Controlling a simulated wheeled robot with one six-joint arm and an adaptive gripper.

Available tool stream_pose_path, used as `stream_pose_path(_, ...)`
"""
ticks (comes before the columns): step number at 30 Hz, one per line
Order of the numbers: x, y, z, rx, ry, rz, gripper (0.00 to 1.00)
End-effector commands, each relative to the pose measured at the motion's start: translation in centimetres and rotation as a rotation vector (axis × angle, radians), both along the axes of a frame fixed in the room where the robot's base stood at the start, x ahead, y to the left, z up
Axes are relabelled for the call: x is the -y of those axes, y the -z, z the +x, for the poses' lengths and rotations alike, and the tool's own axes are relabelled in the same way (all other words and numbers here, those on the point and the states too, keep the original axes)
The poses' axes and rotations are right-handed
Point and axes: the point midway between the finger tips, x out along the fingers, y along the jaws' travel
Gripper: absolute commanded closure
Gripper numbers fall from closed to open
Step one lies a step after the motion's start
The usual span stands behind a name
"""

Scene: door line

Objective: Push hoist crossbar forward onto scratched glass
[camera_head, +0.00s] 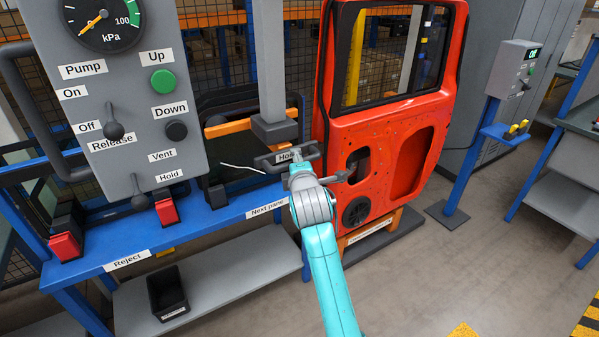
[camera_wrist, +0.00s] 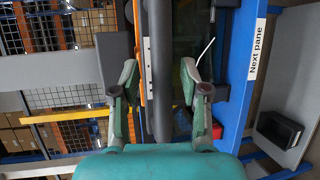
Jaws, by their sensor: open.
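The hoist crossbar (camera_head: 268,162), a grey bar with a label, hangs below a grey column in the head view. In the wrist view, a long dark bar (camera_wrist: 158,60), which looks like the crossbar, runs between my gripper's fingers. My gripper (camera_head: 299,168) is at the crossbar's right part in the head view; its open fingers also show in the wrist view (camera_wrist: 159,78), apart on either side of the bar. Whether the two touch cannot be told.
A blue bench (camera_head: 205,218) with a "Next pane" label runs in front of the pane. A red car door (camera_head: 390,125) stands close right of my gripper. A grey control panel (camera_head: 130,110) with gauge and levers is at left. Open floor (camera_head: 440,270) lies right.

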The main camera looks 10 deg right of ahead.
Motion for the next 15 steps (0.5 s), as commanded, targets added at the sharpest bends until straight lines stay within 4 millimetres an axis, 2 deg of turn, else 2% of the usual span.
stream_pose_path(9,-0.6,-1.1,-6.0,0.001,-0.001,-0.001,0.55)
stream_pose_path(15,-0.9,-1.7,-9.0,0.000,-0.001,-0.001,0.55)
